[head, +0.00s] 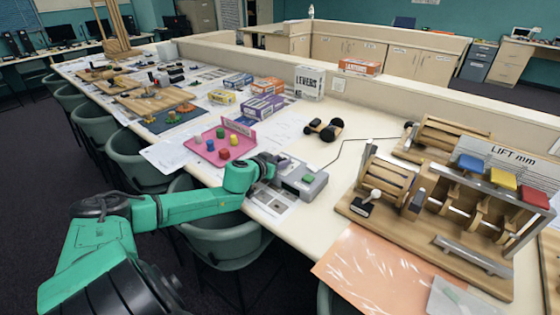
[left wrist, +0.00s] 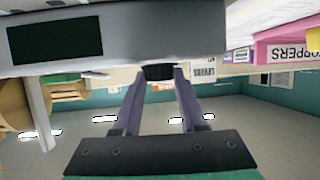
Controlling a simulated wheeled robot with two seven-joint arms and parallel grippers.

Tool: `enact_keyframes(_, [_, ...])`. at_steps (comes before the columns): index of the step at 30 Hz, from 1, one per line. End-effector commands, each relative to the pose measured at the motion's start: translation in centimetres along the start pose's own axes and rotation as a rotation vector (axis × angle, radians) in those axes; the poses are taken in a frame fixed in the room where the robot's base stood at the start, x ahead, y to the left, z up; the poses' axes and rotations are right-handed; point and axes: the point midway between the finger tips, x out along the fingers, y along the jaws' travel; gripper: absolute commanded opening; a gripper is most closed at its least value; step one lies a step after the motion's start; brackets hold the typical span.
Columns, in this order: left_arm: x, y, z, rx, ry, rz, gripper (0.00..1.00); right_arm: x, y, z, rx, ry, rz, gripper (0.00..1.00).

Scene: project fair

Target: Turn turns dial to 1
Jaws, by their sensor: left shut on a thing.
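A grey control box (head: 312,187) with a green button on top stands near the front edge of the long table, and a cable runs from it to the right. In the left wrist view the box (left wrist: 110,35) fills the top, with a dark, blank-looking display (left wrist: 55,40). A small black dial (left wrist: 160,72) sits on its face. My left gripper (head: 279,168) reaches the box's left side. In the left wrist view its two fingers (left wrist: 160,82) are shut on the dial, one on each side. No number on the dial can be read. My right gripper is out of view.
A wooden mechanism (head: 430,225) marked "LIFT mm" stands right of the box. A pink tray (head: 210,157) with coloured pegs lies to the left. A small wheeled car (head: 324,129) stands behind. Chairs line the table's front edge. An orange sheet (head: 370,270) lies at front right.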

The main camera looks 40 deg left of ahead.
Motion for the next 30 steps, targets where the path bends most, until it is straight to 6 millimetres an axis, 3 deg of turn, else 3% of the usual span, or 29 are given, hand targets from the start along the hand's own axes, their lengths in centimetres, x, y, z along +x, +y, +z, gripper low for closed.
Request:
enact_keyframes(13, [0.1, 0.6, 0.0, -0.108, -0.001, -0.228, 0.00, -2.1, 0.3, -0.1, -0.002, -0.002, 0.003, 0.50])
enact_keyframes(30, [0.4, 0.9, 0.2, -0.246, 0.000, -0.585, 0.00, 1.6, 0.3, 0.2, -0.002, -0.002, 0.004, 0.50])
